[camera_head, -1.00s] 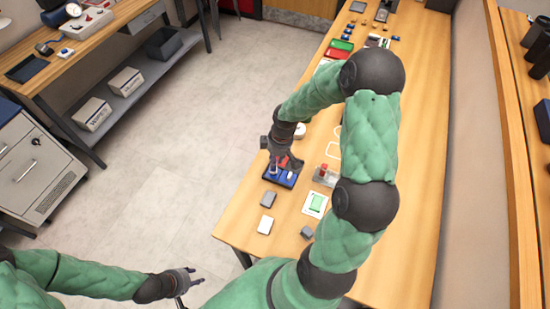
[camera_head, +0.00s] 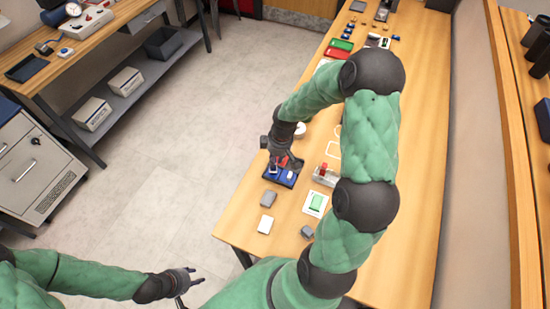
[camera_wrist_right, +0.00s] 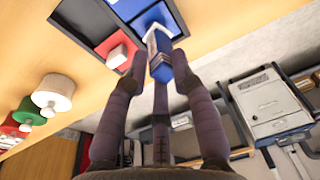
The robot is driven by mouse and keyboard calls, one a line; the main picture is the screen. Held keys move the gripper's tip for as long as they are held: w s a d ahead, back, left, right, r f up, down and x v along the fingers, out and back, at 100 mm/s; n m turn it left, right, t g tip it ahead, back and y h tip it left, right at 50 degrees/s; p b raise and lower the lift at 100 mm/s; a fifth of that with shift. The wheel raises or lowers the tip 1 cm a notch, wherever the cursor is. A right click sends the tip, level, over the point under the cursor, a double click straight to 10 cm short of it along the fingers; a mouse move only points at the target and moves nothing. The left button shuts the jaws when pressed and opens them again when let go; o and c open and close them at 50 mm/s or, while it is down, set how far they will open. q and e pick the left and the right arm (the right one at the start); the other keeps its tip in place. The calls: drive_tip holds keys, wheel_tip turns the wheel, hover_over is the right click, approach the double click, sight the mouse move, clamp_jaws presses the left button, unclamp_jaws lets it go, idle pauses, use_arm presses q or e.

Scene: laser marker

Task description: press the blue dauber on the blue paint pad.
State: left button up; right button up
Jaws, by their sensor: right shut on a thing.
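My right gripper (camera_head: 285,166) is over the dark paint tray (camera_head: 270,179) near the table's front edge. In the right wrist view its fingers (camera_wrist_right: 160,78) are shut around a blue dauber (camera_wrist_right: 160,55) with a white band. The dauber's far end overlaps the blue paint pad (camera_wrist_right: 149,17); I cannot tell whether they touch. In the head view the hand covers part of the tray. My left gripper (camera_head: 190,280) is at the lower left, away from the table, fingers spread and empty.
A grey block (camera_head: 268,199), a white block (camera_head: 265,225) and a card with a green mark (camera_head: 316,204) lie nearby. A clear holder with a red part (camera_head: 325,174) stands right of the tray. White, green and red knobs (camera_wrist_right: 54,94) line the wrist view's left.

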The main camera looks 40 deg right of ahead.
drive_tip(key=shift+r, duration=0.1)
idle(0.3)
drive_tip(key=shift+r+p, duration=2.65)
drive_tip(key=shift+r, duration=0.75)
